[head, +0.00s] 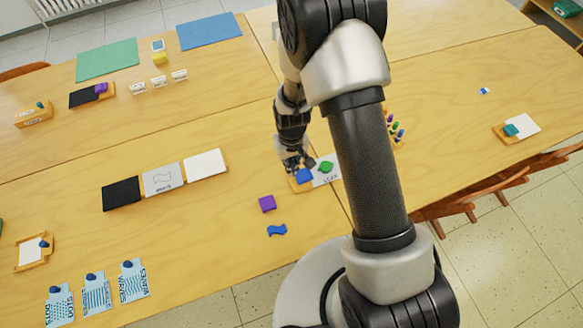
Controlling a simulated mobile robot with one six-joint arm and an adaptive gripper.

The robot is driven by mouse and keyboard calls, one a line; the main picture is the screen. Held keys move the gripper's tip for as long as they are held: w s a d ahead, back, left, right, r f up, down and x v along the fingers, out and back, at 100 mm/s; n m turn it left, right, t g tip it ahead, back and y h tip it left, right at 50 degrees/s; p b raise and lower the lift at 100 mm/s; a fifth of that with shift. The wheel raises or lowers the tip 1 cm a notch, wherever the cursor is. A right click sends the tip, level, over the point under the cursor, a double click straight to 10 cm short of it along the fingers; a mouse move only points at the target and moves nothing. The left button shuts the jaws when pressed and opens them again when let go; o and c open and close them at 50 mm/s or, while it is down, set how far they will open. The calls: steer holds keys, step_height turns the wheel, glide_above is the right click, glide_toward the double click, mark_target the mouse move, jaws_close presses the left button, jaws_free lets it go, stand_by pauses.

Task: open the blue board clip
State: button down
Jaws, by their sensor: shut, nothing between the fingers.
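The blue board clip (305,176) is a small blue block at the left end of a wooden board (293,184) near the middle of the table. My gripper (298,164) is right above and behind the clip, with its fingers shut and empty. The fingertips are small and dark here, and I cannot tell whether they touch the clip. A white card (328,180) with lettering lies to the right of the clip, with a green diamond shape (326,167) on it. My arm hides the right part of this card.
A purple block (267,203) and a blue wavy piece (277,230) lie loose to the front left. Small coloured pegs (396,131) stand to the right behind my arm. Black, grey and white panels (163,178) lie at the left.

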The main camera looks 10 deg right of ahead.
steer(key=a+r+p, duration=0.1)
steer(key=a+r, duration=0.2)
steer(key=r, duration=0.6)
steer(key=shift+s+r+p, duration=0.35)
steer(key=shift+s+p, duration=0.05)
steer(key=s+d+r+m+t, duration=0.1)
steer(key=s+d+r, duration=0.15)
steer(key=r, duration=0.75)
steer(key=s+d+r+t, duration=0.1)
steer(key=s+d+r, duration=0.15)
steer(key=r, duration=0.65)
steer(key=s+d+r+t+b, duration=0.1)
steer(key=s+d+r, duration=0.1)
steer(key=s+r, duration=0.2)
steer(key=s+d+r+m+t, duration=0.1)
steer(key=s+d+r, duration=0.2)
steer(key=s, duration=0.7)
steer(key=shift+s+d+r+m+t+b, duration=0.25)
steer(key=shift+r+m+t+b, duration=0.1)
steer(key=shift+r, duration=0.6)
steer(key=shift+w, duration=0.1)
